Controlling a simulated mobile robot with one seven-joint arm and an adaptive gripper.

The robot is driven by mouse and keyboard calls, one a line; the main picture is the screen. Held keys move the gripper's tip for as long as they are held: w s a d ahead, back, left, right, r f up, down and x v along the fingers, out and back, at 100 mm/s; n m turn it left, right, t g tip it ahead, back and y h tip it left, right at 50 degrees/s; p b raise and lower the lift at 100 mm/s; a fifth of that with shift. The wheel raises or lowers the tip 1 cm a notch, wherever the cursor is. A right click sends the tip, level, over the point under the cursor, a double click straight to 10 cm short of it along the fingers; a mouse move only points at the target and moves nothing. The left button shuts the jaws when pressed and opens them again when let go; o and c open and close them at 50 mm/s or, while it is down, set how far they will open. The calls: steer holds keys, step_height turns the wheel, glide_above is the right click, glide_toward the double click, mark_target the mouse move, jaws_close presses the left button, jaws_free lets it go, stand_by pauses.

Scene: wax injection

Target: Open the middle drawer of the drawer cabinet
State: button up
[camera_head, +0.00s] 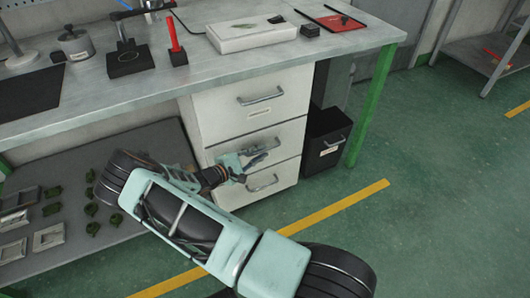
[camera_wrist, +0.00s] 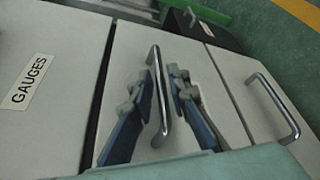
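The white drawer cabinet (camera_head: 207,125) stands under the workbench, with three stacked drawers and metal bar handles. The middle drawer (camera_head: 293,136) looks shut in the head view; my gripper partly covers its front. In the wrist view its handle (camera_wrist: 155,68) lies between my gripper's two fingers (camera_wrist: 160,88). My gripper (camera_head: 254,161) is open, with a finger on each side of the handle and gaps visible. I cannot tell whether the fingertips reach past the bar. The bottom drawer's handle (camera_wrist: 277,106) is at the right of the wrist view.
The top drawer (camera_head: 222,105) is shut and bears a "GAUGES" label (camera_wrist: 28,82). A black bin (camera_head: 325,133) stands right of the cabinet, beside a green table leg (camera_head: 370,105). A low shelf (camera_head: 140,135) with small parts lies left. Green floor in front is open.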

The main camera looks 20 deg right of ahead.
steer(key=shift+x, duration=1.4)
steer(key=shift+c, duration=0.5)
jaws_close()
